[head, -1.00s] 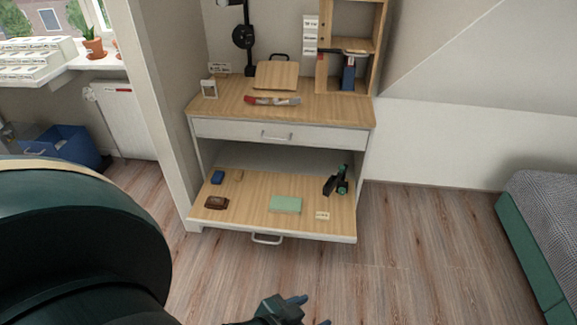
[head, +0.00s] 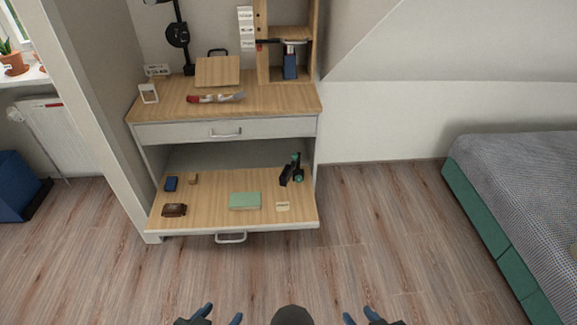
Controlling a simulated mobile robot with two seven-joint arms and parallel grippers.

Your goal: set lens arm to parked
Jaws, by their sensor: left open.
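A black upright stand (head: 187,62) with a round black joint (head: 177,35) is at the back left of the desk (head: 280,100). A dark arm runs left from its top and is cut off by the upper edge, so I cannot tell the lens arm's full pose. My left gripper (head: 217,316) is at the bottom edge, left of the middle, open and empty. My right gripper (head: 360,317) is at the bottom edge, right of the middle, with its fingers apart. Both are well short of the desk.
The pulled-out lower board (head: 218,216) bears a green box (head: 244,201), a brown item (head: 174,210), a blue item (head: 170,184) and a black-green tool (head: 292,171). A wall (head: 85,100) flanks the desk's left. A bed (head: 520,180) stands right. Floor in front is clear.

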